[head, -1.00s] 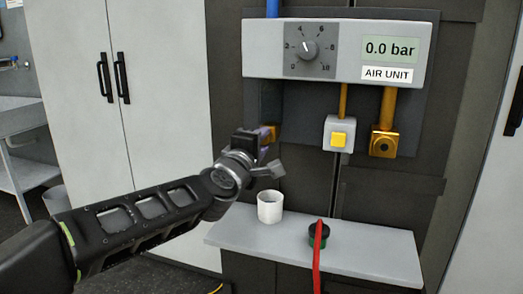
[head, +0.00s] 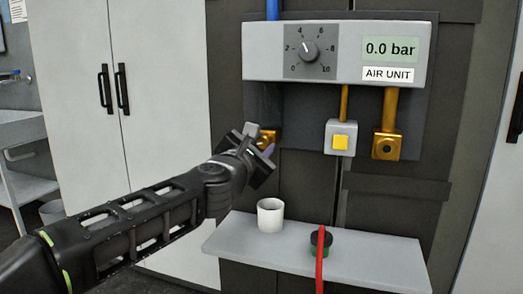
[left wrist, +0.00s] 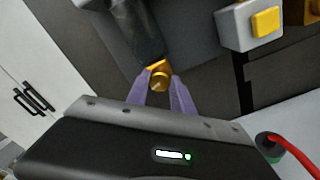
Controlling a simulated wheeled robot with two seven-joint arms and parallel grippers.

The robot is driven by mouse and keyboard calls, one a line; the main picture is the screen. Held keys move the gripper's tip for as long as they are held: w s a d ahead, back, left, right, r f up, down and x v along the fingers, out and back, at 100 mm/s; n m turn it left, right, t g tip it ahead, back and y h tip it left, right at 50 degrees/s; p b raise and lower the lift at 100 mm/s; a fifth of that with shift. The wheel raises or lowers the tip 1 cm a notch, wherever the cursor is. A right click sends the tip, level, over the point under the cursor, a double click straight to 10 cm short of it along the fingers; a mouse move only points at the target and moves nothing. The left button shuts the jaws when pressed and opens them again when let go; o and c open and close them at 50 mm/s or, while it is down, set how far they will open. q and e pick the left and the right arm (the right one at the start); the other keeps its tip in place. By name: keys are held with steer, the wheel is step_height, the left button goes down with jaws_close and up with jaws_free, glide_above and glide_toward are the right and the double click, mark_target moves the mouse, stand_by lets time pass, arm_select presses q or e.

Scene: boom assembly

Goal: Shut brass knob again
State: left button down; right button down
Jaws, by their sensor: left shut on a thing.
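The brass knob (head: 266,137) is at the lower left of the air unit, partly hidden behind my left gripper in the head view. In the left wrist view the brass knob (left wrist: 159,77) sits between the two purple fingertips of my left gripper (left wrist: 160,84). My left gripper (head: 262,146) is shut on the knob. The air unit's display (head: 390,50) reads 0.0 bar, and the dial (head: 309,50) stands above and to the right of the knob. My right gripper is not in view.
A yellow button (head: 341,141) in a grey box and a brass outlet (head: 387,145) hang to the right of the knob. Below, a grey shelf (head: 375,256) bears a white cup (head: 270,215) and a green-black fitting (head: 322,238) with a red hose (head: 320,268).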

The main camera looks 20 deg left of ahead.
arm_select(q)
steer(key=n+b, duration=0.2)
steer(key=n, duration=0.4)
steer(key=shift+n, duration=0.3)
stand_by(0.3)
steer(key=c, duration=1.1)
jaws_free()
steer(key=s, duration=0.7)
steer(key=shift+s+a, duration=0.25)
steer(key=shift+s, duration=0.1)
